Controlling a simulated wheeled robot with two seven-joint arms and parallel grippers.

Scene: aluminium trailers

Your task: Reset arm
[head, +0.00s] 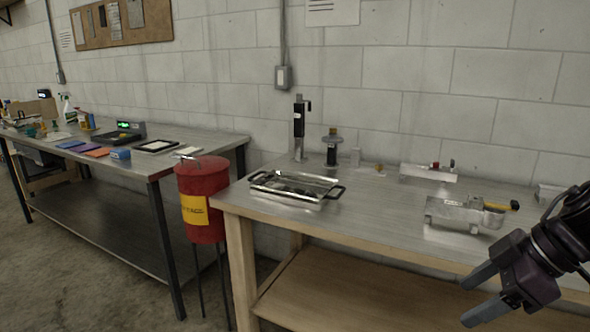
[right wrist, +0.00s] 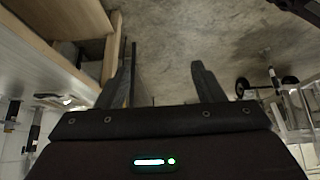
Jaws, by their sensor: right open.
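My right gripper (head: 482,294) comes in from the right in the head view, in front of the near workbench's front edge. Its two fingers are apart with nothing between them. In the right wrist view the open fingers (right wrist: 163,85) point over bare concrete floor. My left gripper is in neither view. An aluminium trailer-like part (head: 462,213) with a yellow-handled tool at its right end sits on the bench, beyond the right gripper and apart from it.
The near workbench (head: 385,222) holds a metal tray with black handles (head: 296,187), a height gauge (head: 299,128) and a small metal block part (head: 428,173). A red bin (head: 203,180) stands between the benches. The far bench (head: 215,142) carries several items.

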